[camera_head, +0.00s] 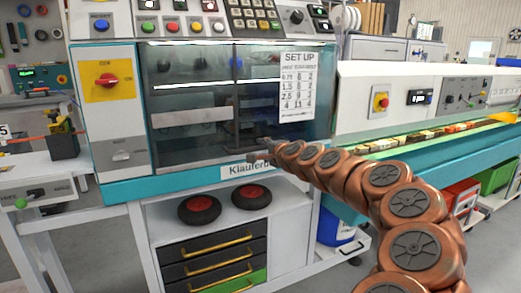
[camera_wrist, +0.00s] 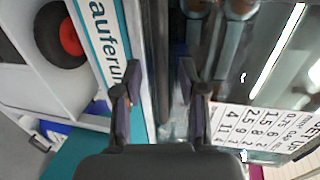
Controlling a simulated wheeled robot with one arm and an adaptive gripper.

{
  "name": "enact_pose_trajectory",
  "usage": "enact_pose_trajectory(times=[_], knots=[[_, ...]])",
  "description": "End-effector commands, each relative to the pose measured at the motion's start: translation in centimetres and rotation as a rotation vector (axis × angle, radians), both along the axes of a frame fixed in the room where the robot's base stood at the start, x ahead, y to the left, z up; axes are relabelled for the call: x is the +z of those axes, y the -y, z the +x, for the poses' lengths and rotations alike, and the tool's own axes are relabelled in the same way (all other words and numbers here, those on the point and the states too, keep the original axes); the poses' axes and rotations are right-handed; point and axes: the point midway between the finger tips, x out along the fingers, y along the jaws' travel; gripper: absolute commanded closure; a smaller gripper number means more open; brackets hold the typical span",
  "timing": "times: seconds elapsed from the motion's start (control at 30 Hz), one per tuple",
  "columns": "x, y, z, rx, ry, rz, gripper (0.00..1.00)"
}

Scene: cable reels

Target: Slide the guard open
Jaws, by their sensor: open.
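The guard (camera_head: 190,105) is a clear tinted sliding panel across the machine's front window, with dark upright edges near the middle. A white SET UP sheet (camera_head: 297,86) is on the right part of the window; it also shows in the wrist view (camera_wrist: 245,122). My gripper (camera_head: 260,152) is at the guard's lower edge, just above the Klauferun label (camera_head: 250,169). In the wrist view my gripper (camera_wrist: 160,70) is open, its two fingers on either side of a dark strip along the guard's lower edge. I cannot tell whether a finger touches it.
A yellow plate with a red rotary switch (camera_head: 106,80) is left of the window. Below are two black wheels with red hubs (camera_head: 251,196) and dark drawers (camera_head: 213,255). A white conveyor housing (camera_head: 410,95) extends right, beyond my arm.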

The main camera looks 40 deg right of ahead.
Motion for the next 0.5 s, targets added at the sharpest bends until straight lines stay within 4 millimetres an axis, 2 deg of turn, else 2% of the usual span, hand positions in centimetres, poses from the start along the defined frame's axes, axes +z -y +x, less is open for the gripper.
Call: enact_pose_trajectory(times=[0.2,0.5], knots=[[-0.3,0.6,1.8,0.001,0.002,0.000,0.59],[-0.5,0.9,2.7,0.001,0.001,-0.001,0.59]])
